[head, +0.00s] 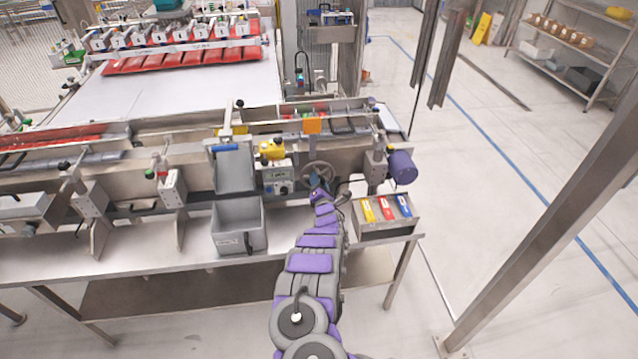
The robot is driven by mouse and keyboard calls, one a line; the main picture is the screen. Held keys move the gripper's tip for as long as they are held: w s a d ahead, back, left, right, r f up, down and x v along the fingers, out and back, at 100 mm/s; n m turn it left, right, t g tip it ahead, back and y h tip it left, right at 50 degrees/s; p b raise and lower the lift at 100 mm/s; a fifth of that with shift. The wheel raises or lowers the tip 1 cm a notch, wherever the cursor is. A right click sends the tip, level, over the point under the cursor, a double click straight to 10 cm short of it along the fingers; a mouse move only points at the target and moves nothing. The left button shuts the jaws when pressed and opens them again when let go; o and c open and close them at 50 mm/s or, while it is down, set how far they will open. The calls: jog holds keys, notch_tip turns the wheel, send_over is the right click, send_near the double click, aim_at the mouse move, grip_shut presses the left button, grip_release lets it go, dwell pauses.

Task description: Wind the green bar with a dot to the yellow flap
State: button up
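My gripper (319,188) is at the handwheel (318,170) on the front of the machine. It is small and dark there, and I cannot tell whether its fingers are open, shut or around the rim. A yellow part (272,149) sits above a small grey counter box (278,178), just left of the wheel. I cannot tell whether this part is the yellow flap. An orange plate (313,125) stands above the wheel. A green bar with a dot cannot be made out at this size.
A grey bin (238,226) stands left of my arm. A tray (386,222) with yellow, red and blue items is to the right, below a purple cylinder (402,167). A metal post (545,205) rises at far right. The floor between post and table is clear.

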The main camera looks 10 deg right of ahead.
jog(key=c, duration=0.6)
jog(key=shift+o, duration=0.2)
